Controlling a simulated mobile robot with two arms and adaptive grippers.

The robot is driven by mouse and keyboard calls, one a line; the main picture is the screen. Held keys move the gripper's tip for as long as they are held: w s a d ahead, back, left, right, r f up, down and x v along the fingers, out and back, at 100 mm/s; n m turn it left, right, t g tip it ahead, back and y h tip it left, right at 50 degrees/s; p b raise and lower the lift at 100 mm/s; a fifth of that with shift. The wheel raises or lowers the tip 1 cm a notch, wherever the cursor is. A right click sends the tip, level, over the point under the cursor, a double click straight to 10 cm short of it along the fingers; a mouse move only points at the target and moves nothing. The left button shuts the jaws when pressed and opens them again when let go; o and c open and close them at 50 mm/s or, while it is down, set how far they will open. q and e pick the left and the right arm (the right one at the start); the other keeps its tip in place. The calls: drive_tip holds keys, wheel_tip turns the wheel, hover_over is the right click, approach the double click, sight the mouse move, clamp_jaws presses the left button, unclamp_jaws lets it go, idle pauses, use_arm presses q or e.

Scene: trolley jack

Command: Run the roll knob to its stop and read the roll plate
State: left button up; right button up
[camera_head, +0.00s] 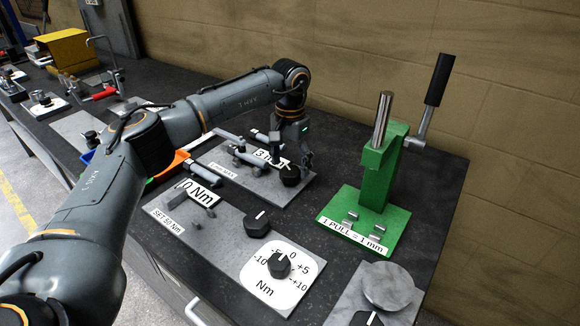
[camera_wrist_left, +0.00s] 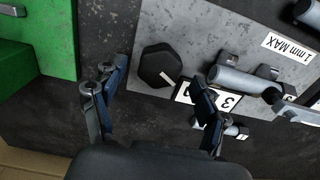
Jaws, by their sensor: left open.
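The likely roll knob, a black knob with a white pointer mark, stands on a grey plate (camera_head: 228,163) with rollers, under my left gripper in the head view. In the left wrist view this knob (camera_wrist_left: 158,65) lies just beyond the gap between my left fingertips (camera_wrist_left: 155,82). My left gripper (camera_head: 296,158) is open, with nothing between its fingers. Grey rollers (camera_wrist_left: 242,82) sit beside the knob. A white plate (camera_wrist_left: 226,101) reading "3" is partly hidden by a finger. A "1 mm MAX" label (camera_wrist_left: 288,47) is on the same grey plate. My right gripper is out of view.
A green press (camera_head: 378,180) labelled "1 PULL = 1 mm" stands close on the right, its lever upright. In front are a "0 Nm" plate (camera_head: 198,192), a black knob (camera_head: 257,223) and a dial knob (camera_head: 279,265). A brick wall (camera_head: 400,40) bounds the back.

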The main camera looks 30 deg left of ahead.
sight(290, 171)
use_arm(q)
wheel_tip(290, 171, up, 11)
drive_tip(key=shift+f, duration=0.2)
idle(2.7)
